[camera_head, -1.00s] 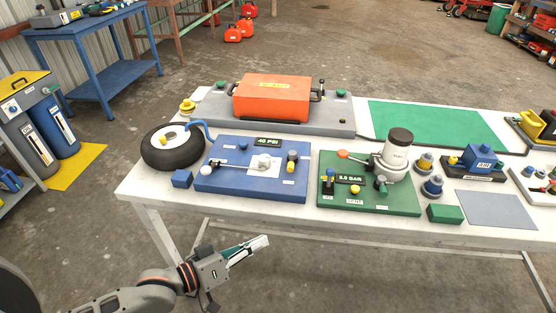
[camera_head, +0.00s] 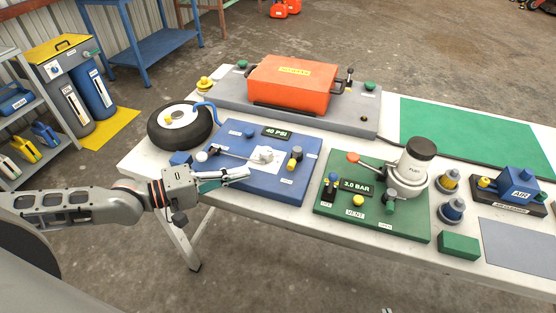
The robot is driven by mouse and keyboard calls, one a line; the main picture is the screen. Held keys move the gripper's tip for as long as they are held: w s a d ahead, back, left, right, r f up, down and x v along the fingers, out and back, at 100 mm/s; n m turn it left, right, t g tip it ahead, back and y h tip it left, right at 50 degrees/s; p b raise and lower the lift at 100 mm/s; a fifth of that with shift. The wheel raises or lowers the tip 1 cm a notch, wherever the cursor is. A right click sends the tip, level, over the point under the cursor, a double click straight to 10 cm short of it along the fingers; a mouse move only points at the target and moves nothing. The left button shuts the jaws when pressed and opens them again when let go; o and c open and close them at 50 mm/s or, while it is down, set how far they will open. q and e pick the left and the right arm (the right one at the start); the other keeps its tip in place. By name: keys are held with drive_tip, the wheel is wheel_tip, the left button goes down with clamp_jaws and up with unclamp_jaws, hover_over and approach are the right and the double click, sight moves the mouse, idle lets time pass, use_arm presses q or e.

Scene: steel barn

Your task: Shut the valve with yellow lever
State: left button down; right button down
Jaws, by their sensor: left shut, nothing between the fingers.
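The blue panel (camera_head: 272,184) on the white table carries a "40 PSI" display, a lever with a white ball end and, at its right, a small fitting with a yellow part (camera_head: 294,158). I cannot tell which yellow part is the valve's lever. My left gripper (camera_head: 244,173) is shut and empty over the front left part of the blue panel, left of its yellow fitting. My right gripper is not in view.
A small wheel (camera_head: 180,133) with a blue hose stands left of the blue panel. An orange case (camera_head: 292,88) sits on a grey base behind. A grey pump (camera_head: 412,160) stands on the green panel. A blue block (camera_head: 180,158) lies near the table's left edge.

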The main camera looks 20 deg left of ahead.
sight(275, 172)
use_arm(q)
drive_tip(key=shift+a+r, duration=0.1)
idle(0.3)
drive_tip(key=x, duration=1)
idle(0.4)
